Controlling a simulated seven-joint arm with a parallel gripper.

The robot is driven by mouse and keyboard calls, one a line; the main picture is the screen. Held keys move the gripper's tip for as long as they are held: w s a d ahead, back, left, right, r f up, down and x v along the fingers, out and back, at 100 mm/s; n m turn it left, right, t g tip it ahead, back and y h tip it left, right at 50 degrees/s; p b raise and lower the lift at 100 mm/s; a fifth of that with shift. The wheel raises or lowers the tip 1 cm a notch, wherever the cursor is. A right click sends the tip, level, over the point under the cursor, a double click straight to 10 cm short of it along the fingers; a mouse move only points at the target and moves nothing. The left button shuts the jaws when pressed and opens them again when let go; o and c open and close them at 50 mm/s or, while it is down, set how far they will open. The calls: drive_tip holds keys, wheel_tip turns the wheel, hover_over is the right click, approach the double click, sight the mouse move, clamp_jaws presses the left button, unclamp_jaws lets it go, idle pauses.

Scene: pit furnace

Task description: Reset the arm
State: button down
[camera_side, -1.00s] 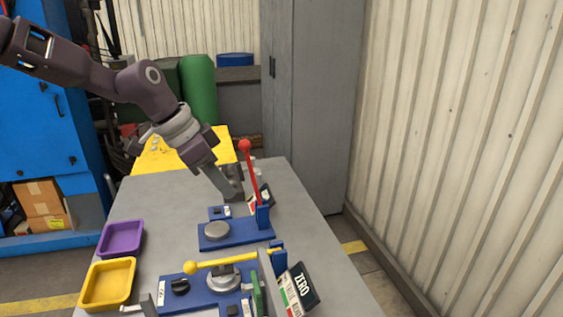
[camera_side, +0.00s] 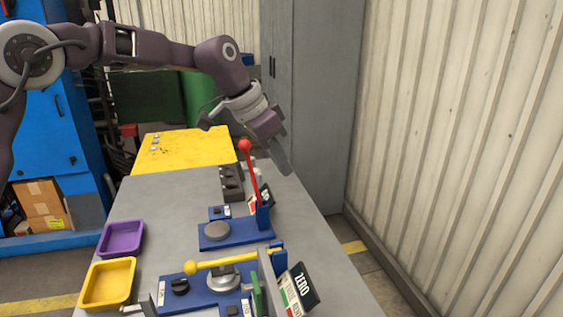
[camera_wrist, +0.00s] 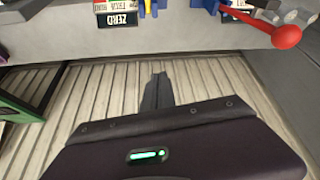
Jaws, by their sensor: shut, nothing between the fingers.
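My gripper (camera_side: 284,168) is shut and empty. In the side view it hangs in the air above the far right edge of the grey table, behind and to the right of the red-knobbed lever (camera_side: 250,168). Its closed fingers (camera_wrist: 157,88) point up the wrist view, with pale ribbed wall behind them. The arm is raised and bent at the elbow. The red knob (camera_wrist: 286,37) shows at the wrist view's upper right, apart from the fingers.
The grey table (camera_side: 180,205) holds a purple tray (camera_side: 121,238), a yellow tray (camera_side: 107,284), a blue lever base (camera_side: 237,232), a yellow-handled fixture (camera_side: 228,262), a ZERO sign (camera_side: 303,284) and a dark grey block (camera_side: 231,183). A grey cabinet (camera_side: 312,90) stands behind.

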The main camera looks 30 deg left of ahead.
drive_tip(key=s+a+r+n+y, duration=0.15)
drive_tip(key=s+a+r, duration=0.25)
drive_tip(key=s, duration=0.6)
drive_tip(key=s+a+r+n, duration=0.2)
drive_tip(key=s+a+r, duration=0.15)
drive_tip(key=s, duration=0.55)
drive_tip(key=s+a+f+n+y, duration=0.1)
drive_tip(key=s+a+f, duration=0.1)
drive_tip(key=s, duration=0.7)
drive_tip(key=s+a+f+n+t, duration=0.1)
drive_tip(key=s+f, duration=0.3)
drive_tip(key=s, duration=0.5)
drive_tip(key=shift+s+a+f+n+y, duration=0.25)
drive_tip(key=shift+s+a+n+y, duration=0.1)
drive_tip(key=shift+a+n, duration=0.35)
